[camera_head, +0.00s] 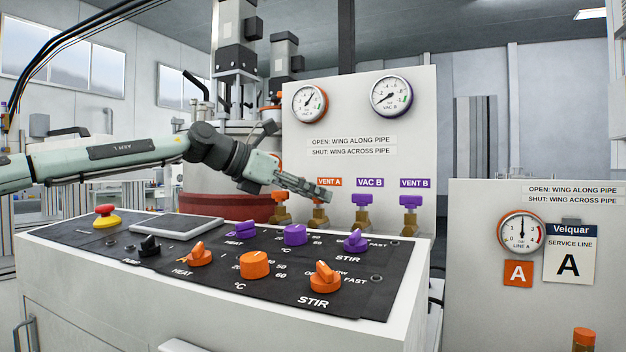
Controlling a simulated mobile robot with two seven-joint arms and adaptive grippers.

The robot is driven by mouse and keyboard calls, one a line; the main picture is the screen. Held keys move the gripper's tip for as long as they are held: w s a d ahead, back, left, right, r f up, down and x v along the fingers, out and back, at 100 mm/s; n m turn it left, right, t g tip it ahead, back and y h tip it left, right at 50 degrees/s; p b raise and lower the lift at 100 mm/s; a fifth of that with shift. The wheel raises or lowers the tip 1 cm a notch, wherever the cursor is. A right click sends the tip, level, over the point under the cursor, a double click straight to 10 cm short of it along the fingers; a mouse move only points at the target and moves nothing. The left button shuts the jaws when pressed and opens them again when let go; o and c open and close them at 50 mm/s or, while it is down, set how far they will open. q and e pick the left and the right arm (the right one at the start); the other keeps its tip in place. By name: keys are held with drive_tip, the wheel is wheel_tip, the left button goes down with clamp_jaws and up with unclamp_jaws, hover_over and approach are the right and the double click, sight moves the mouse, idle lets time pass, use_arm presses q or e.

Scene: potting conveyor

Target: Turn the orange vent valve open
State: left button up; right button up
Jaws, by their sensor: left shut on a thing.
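The orange vent valve (318,211) sits on a brass fitting under the orange "VENT A" label (329,182) on the back panel. My left gripper (322,195) reaches in from the left and is shut on this valve's wing. The fingers cover most of the wing, so I cannot tell whether it lies along or across the pipe. Another orange valve (279,196) stands just left of it, partly behind my arm, and its label is hidden. My right gripper is out of view.
Purple valves marked VAC B (361,200) and VENT B (409,201) stand to the right. Two gauges (310,103) sit above. In front, a black control panel (215,290) carries orange and purple knobs and a red stop button (105,209). A service cabinet (480,290) stands right.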

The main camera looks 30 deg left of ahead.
use_arm(q)
drive_tip(key=shift+w+a+m+g+h, duration=0.1)
drive_tip(key=shift+a+m+g+h, duration=0.05)
drive_tip(key=shift+m+g+h, duration=0.55)
drive_tip(key=shift+m+h, duration=0.2)
drive_tip(key=shift+h, duration=0.1)
drive_tip(key=shift+w+f+m+g+h, duration=0.1)
drive_tip(key=shift+w+m+g+h, duration=0.1)
drive_tip(key=shift+m+g+h, duration=0.7)
drive_tip(key=shift+w+a+m+g+h, duration=0.15)
drive_tip(key=shift+m+g+h, duration=0.65)
drive_tip(key=shift+m+g, duration=1.05)
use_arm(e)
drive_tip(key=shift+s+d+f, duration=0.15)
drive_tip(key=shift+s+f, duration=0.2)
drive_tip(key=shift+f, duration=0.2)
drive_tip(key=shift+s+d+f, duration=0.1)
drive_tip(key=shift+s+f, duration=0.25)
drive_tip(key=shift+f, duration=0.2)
use_arm(q)
drive_tip(key=shift+m+g, duration=0.25)
drive_tip(key=shift+m, duration=0.1)
drive_tip(key=o, duration=1.2)
drive_tip(key=shift+c, duration=0.2)
